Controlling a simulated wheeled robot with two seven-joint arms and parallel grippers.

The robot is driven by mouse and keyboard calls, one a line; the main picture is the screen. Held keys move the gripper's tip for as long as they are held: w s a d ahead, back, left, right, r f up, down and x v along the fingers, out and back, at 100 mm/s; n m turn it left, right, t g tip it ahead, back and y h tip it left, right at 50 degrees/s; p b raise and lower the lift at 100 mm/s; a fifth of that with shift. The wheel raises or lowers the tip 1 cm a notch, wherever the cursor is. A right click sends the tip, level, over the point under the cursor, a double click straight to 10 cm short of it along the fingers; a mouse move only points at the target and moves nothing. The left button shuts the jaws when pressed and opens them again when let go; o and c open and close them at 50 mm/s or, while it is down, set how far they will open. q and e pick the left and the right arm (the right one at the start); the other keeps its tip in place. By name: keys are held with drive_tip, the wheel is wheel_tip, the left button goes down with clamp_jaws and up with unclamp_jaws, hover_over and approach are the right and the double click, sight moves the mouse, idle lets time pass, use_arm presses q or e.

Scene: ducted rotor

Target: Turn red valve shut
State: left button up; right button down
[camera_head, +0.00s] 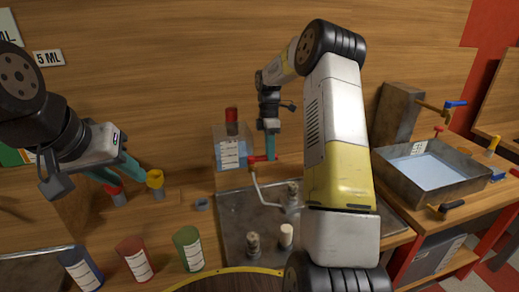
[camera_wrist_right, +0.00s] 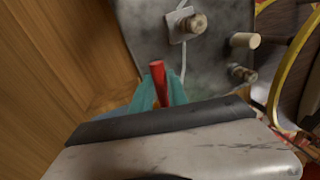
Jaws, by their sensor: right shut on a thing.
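The red valve handle (camera_head: 262,158) is on the pipework by the clear container with a paper label (camera_head: 231,152), at the back of the dark metal plate. My right gripper (camera_head: 271,156) reaches down to it and is shut on it. In the right wrist view the red handle (camera_wrist_right: 158,82) sticks out between the teal fingers (camera_wrist_right: 160,98). A thin pale pipe (camera_head: 258,190) runs down from the valve over the plate. My left gripper (camera_head: 137,186) is at the left, its two teal fingers spread apart, away from the valve.
Blue (camera_head: 82,272), red (camera_head: 134,259) and green (camera_head: 188,249) labelled cylinders stand in front. A metal basin of liquid (camera_head: 432,192) with coloured-handled taps stands right. Stubby fittings rise from the plate (camera_head: 234,213).

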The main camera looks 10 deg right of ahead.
drive_tip(key=shift+w+n, duration=0.35)
drive_tip(key=shift+n, duration=0.15)
drive_tip(key=c, duration=1.3)
unclamp_jaws()
wheel_tip(320, 180, up, 8)
drive_tip(key=w, duration=0.1)
drive_tip(key=shift+w+f, duration=0.15)
drive_tip(key=shift+w, duration=0.15)
drive_tip(key=shift+a, duration=0.1)
